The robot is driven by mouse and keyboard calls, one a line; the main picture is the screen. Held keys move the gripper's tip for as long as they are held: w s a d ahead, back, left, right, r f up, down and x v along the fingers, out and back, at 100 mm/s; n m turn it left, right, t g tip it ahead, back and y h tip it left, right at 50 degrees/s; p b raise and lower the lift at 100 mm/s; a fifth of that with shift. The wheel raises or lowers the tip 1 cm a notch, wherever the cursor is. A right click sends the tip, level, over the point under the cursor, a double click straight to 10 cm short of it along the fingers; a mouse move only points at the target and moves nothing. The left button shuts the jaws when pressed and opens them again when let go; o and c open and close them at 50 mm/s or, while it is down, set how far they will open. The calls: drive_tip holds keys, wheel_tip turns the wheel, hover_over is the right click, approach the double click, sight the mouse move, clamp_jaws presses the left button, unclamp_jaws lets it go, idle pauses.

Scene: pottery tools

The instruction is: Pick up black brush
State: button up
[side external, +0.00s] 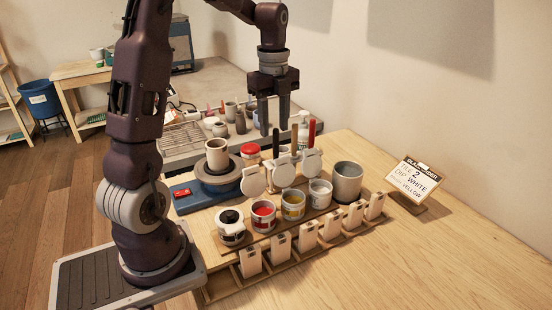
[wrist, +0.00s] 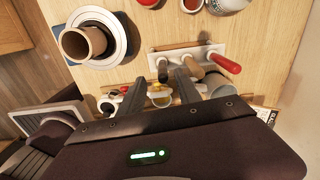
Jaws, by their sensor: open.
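The black brush (side external: 276,139) stands upright in a pale rack, beside a light-handled brush (side external: 294,138) and a red-handled brush (side external: 311,132). In the wrist view the black brush (wrist: 162,69) is at the left of the white rack (wrist: 178,55), with the tan handle (wrist: 192,72) and red handle (wrist: 226,63) to its right. My gripper (side external: 274,128) points down, open and empty, just above the black brush. In the wrist view the fingertips (wrist: 161,79) lie to either side of its handle. Contact cannot be told.
Cups of black (side external: 231,226), red (side external: 263,214), yellow (side external: 293,204) and white glaze (side external: 320,193) stand in front, with a grey can (side external: 347,182) at right. Several tiles (side external: 278,247) line the front. A wheel with a pot (side external: 217,154) is left. The table's right is clear beyond the sign (side external: 415,177).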

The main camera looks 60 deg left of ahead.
sight(276, 149)
drive_tip(key=f, duration=0.7)
drive_tip(key=shift+w+f, duration=0.25)
drive_tip(key=shift+f, duration=0.05)
clamp_jaws()
